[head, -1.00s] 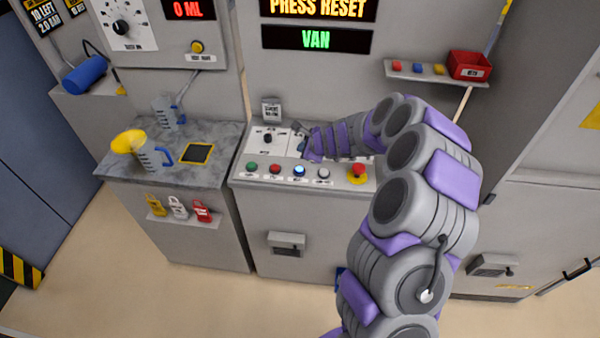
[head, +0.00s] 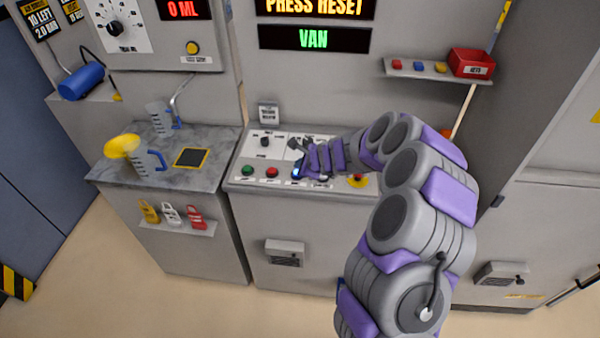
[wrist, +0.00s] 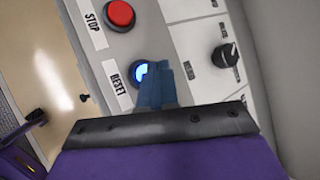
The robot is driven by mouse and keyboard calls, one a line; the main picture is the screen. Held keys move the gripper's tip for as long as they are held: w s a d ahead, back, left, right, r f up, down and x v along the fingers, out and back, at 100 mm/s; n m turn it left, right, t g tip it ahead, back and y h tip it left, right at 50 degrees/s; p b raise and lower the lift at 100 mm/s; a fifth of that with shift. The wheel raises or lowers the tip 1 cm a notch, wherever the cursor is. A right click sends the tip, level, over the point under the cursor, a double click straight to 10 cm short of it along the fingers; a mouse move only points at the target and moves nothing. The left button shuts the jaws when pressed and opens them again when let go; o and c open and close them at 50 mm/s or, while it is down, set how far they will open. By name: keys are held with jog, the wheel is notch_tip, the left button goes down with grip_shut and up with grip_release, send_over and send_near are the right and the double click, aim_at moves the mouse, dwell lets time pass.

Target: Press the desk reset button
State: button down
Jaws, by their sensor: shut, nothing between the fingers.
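The reset button is a lit blue button (wrist: 139,72) beside a "RESET" label in the wrist view. In the head view its blue glow (head: 297,171) shows on the desk panel, partly hidden by my gripper. My gripper (wrist: 163,68) is shut and empty, its fingertips right over the blue button and covering part of it. I cannot tell whether they touch it. In the head view my gripper (head: 297,160) is at the panel. The display (head: 315,8) reads "PRESS RESET", with "VAN" in green below it.
A red stop button (wrist: 119,15) sits beside the blue one, and a black knob (wrist: 225,55) is to the right. A green button (head: 247,171) is further left on the panel. A red button on a yellow base (head: 358,181) is to the right, partly behind my arm.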

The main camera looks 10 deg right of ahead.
jog(key=shift+a, duration=0.9)
jog(key=shift+d, duration=0.8)
jog(key=shift+a, duration=0.6)
jog(key=shift+d, duration=0.45)
jog(key=shift+a+f, duration=0.35)
jog(key=shift+a, duration=0.1)
jog(key=shift+d+b, duration=0.15)
jog(key=shift+b, duration=0.15)
